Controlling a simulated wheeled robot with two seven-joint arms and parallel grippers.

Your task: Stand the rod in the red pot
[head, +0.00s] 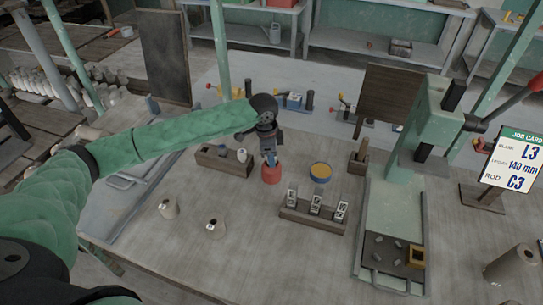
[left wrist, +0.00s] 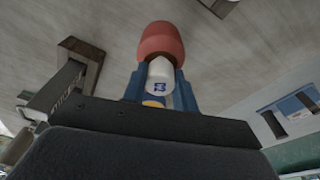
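The red pot (head: 271,175) stands on the table near the middle of the head view. It also shows at the top of the left wrist view (left wrist: 160,40). My left gripper (head: 269,158) points down right above the pot. In the left wrist view its blue fingers (left wrist: 160,90) are on both sides of a white rod (left wrist: 160,72) with a dark blue mark, too small to read surely. The rod's far end meets the pot's outline; I cannot tell whether it is inside. My right gripper is not in view.
A wooden block (head: 210,160) with pale pieces stands left of the pot, a yellow-topped blue pot (head: 320,171) right. A rack of labelled pieces (head: 311,218) is in front. A green press (head: 425,130) stands right. The job card (head: 516,160) reads L3, 140 mm, rod C3.

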